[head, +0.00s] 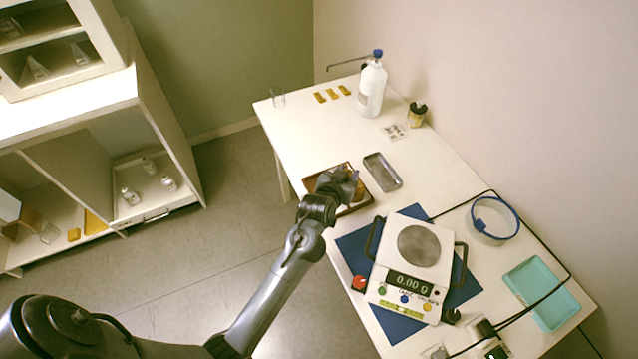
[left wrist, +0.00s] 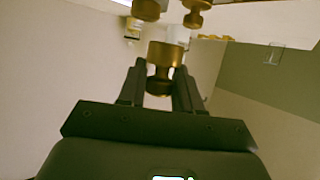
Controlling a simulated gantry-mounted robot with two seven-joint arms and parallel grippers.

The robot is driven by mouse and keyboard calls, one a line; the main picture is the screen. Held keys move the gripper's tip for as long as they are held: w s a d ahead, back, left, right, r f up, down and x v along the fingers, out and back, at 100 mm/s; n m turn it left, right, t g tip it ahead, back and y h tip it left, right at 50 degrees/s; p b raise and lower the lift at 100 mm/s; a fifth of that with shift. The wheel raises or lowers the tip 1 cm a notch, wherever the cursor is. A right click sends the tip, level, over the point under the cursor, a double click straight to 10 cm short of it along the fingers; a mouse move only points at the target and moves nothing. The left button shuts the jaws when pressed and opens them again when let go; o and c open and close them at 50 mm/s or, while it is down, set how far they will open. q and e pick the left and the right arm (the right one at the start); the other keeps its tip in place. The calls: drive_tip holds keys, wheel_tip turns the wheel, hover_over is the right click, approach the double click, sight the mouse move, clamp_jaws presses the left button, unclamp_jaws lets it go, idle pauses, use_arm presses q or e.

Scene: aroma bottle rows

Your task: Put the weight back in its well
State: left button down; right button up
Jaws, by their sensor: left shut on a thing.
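My left gripper (head: 348,180) reaches over a brown wooden block (head: 352,208) on the table and hides much of it. In the left wrist view my left gripper (left wrist: 158,82) is shut on a brass weight (left wrist: 166,53), with the weight's narrow knob between the fingers. Two more brass weights, one (left wrist: 146,9) at the top and another (left wrist: 194,14) beside it, show beyond the held one. The empty well and the gap between the held weight and the block cannot be made out. My right gripper is out of view.
A grey metal tray (head: 383,171) lies right beside the block. A balance (head: 413,250) reading 0.00 g stands on a blue mat (head: 352,250) nearer me. A white wash bottle (head: 371,90), amber pieces (head: 332,94) and a glass beaker (head: 278,97) stand farther back.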

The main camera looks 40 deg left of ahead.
use_arm(q)
drive_tip(key=a+f, duration=0.1)
drive_tip(key=a, duration=0.2)
drive_tip(key=a+f+b, duration=0.1)
drive_tip(key=a+f, duration=0.1)
drive_tip(key=a, duration=0.1)
drive_tip(key=a+f, duration=0.2)
drive_tip(key=a, duration=0.1)
drive_tip(key=shift+s+a+f+b, duration=0.2)
drive_tip(key=shift+s+b, duration=0.15)
drive_tip(key=shift+b, duration=0.05)
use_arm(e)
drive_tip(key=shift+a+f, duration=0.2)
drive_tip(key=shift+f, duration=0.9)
use_arm(q)
drive_tip(key=shift+f+b, duration=0.6)
drive_tip(key=shift+f, duration=1.35)
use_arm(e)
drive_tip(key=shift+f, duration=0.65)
use_arm(q)
drive_tip(key=c, duration=0.8)
unclamp_jaws()
drive_tip(key=shift+f, duration=0.15)
